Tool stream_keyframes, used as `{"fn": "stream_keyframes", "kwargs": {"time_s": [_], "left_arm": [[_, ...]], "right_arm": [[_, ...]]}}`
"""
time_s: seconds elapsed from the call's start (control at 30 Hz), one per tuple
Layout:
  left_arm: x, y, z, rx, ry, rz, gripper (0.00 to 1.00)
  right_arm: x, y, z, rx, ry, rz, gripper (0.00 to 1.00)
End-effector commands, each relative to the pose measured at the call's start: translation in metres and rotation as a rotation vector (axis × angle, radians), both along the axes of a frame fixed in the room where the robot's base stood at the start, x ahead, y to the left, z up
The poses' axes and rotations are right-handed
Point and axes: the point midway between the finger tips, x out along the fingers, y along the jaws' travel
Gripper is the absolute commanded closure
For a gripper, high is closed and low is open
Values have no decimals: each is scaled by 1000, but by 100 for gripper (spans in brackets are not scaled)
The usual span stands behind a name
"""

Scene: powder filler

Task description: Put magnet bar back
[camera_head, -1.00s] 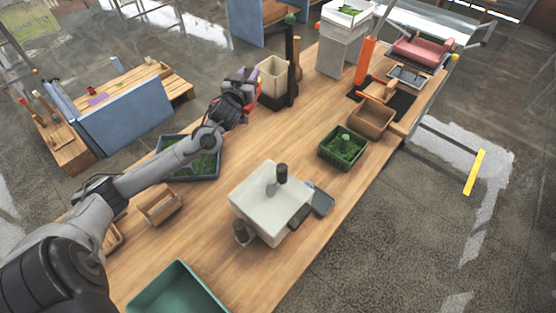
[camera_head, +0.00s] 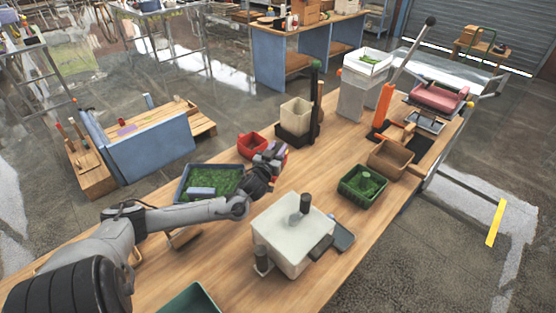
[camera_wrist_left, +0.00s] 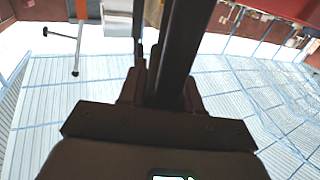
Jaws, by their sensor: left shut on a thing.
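My left gripper (camera_head: 272,154) is over the table, beside the small red bin (camera_head: 251,145) and above the wood surface. In the left wrist view its fingers (camera_wrist_left: 160,88) are shut on a long dark bar (camera_wrist_left: 185,45), which I take to be the magnet bar; it runs away from the fingers out of the top of the picture. In the head view the bar cannot be made out clearly against the gripper. My right gripper is not in view.
A blue-grey tray (camera_head: 181,190) with green contents lies left of the gripper. A beige bin (camera_head: 297,114) by a dark post (camera_head: 314,88) stands beyond it. A white box (camera_head: 280,245) sits nearer. Green (camera_head: 347,190) and brown (camera_head: 372,160) bins are at right.

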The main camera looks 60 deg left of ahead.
Motion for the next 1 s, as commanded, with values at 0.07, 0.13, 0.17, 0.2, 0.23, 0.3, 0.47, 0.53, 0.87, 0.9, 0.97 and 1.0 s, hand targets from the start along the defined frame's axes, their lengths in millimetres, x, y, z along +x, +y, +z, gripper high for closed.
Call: {"fn": "stream_keyframes", "kwargs": {"time_s": [0.07, 0.13, 0.17, 0.2, 0.23, 0.3, 0.47, 0.53, 0.87, 0.9, 0.97, 1.0], "left_arm": [[0, 0, -2, 0, -2, 0, 100], [0, 0, -7, 1, -2, -1, 100], [0, 0, -10, 1, -1, -1, 100], [0, 0, -15, 1, 0, 0, 100], [0, 0, -19, 1, 0, 1, 100], [1, 0, -27, 1, -2, 0, 100], [0, 0, -38, 0, -2, -1, 100], [0, 0, -37, 0, -2, -1, 100], [0, 0, -41, 1, 1, -1, 60], [0, 0, -41, 1, 1, -1, 54], [0, 0, -41, 1, 1, -1, 45], [0, 0, -41, 1, 1, -1, 41]], "right_arm": [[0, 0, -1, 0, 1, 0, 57], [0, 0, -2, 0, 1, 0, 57], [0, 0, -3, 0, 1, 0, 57], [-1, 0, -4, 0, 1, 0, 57], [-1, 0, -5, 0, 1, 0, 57], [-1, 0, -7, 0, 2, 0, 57], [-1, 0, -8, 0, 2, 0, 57], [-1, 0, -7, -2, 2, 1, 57], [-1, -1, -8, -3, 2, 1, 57], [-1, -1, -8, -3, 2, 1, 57], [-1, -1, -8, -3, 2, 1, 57], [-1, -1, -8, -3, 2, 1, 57]]}}
